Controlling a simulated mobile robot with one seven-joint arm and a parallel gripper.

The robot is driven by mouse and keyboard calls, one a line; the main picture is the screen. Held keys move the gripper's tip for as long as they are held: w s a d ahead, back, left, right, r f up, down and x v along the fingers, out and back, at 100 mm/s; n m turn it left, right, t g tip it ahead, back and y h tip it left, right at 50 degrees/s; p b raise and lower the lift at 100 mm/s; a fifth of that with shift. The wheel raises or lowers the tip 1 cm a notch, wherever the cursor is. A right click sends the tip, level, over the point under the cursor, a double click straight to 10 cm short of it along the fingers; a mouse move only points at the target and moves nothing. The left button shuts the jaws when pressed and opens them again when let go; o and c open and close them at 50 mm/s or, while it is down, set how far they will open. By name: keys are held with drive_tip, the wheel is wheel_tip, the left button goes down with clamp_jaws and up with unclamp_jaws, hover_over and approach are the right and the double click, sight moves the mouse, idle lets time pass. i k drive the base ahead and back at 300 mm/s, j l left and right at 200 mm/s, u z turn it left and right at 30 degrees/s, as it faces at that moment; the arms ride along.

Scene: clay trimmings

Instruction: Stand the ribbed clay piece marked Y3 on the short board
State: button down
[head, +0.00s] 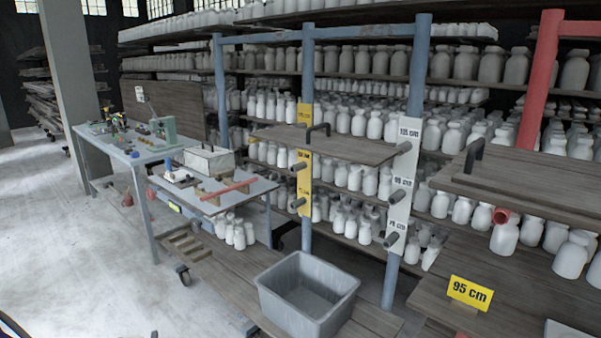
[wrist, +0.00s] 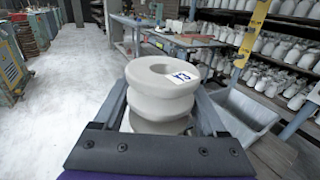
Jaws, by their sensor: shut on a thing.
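My gripper (wrist: 162,104) is shut on a pale ribbed clay piece (wrist: 160,84) in the wrist view, one finger on each side. The piece is upright, with a round hole in its top. A white label with dark marks is on its upper rim; it looks turned and small, consistent with Y3. In the head view, a wooden board (head: 330,145) with a black handle rests on pegs between blue posts. A second board (head: 535,190) with a black handle is at the right, cut off by the frame. I cannot tell for sure which is the short board.
A grey bin (head: 306,305) stands below the middle board. A yellow 95 cm sign (head: 470,292) is on a low board at the right. A workbench (head: 215,192) holds a box and a red bar. Bottle-filled shelves stand behind. The floor (head: 80,250) at left is clear.

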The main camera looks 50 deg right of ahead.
sight(353, 148)
drive_tip(key=i+j+z, duration=0.15)
drive_tip(key=i+z, duration=0.25)
drive_tip(key=i, duration=0.25)
drive_tip(key=z, duration=2.2)
